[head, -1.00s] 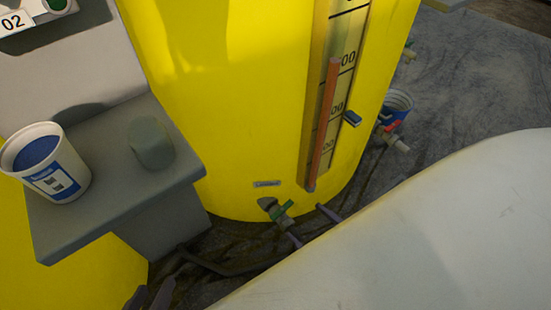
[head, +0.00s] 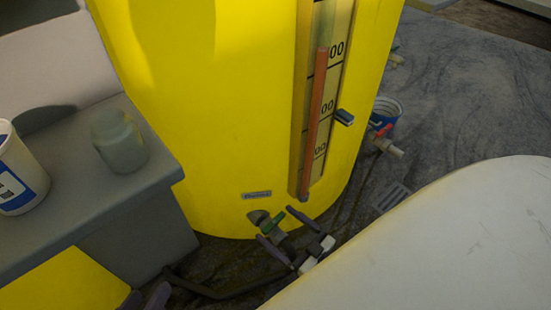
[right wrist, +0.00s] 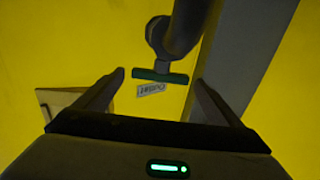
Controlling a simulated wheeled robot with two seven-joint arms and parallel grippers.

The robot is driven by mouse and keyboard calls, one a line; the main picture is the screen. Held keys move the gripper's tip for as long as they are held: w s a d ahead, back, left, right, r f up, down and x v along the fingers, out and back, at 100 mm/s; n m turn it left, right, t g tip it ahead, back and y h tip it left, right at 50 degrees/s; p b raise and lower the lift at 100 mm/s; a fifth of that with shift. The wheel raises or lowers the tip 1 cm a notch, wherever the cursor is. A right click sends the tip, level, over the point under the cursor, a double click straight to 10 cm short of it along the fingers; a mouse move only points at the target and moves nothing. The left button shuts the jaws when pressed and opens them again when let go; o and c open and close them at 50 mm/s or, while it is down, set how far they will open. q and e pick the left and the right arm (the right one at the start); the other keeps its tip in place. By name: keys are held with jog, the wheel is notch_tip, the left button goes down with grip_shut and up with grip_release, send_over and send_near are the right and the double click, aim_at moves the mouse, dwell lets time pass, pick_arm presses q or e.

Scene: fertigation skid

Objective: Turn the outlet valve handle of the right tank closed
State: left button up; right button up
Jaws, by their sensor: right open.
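The yellow tank (head: 210,110) fills the middle of the head view. Its outlet valve (head: 258,216) sits low on the front, below a small label, with a green handle (head: 273,223). My right gripper (head: 276,225) is open, with a finger on either side of the handle. In the right wrist view, the green handle (right wrist: 160,76) lies crosswise between the spread fingertips of the right gripper (right wrist: 159,80), with gaps at both ends; contact does not show. My left gripper (head: 145,297) is at the bottom left edge, apart from the valve, its fingers spread.
A grey ledge (head: 60,215) at left holds a white cup (head: 18,180) and a grey jar (head: 120,142). A level gauge (head: 318,110) runs up the tank. A red-handled valve (head: 383,138) and blue bucket (head: 387,108) stand behind. A dark hose (head: 220,292) crosses the floor.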

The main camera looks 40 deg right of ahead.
jog(key=shift+w+a, duration=0.2)
jog(key=shift+w, duration=0.8)
jog(key=shift+c, duration=0.3)
jog(key=c, duration=1)
jog(key=shift+a+m+h, duration=0.1)
jog(key=shift+m+h, duration=0.6)
jog(key=shift+h, duration=0.4)
jog(key=o, duration=1.1)
jog(key=shift+c, duration=0.2)
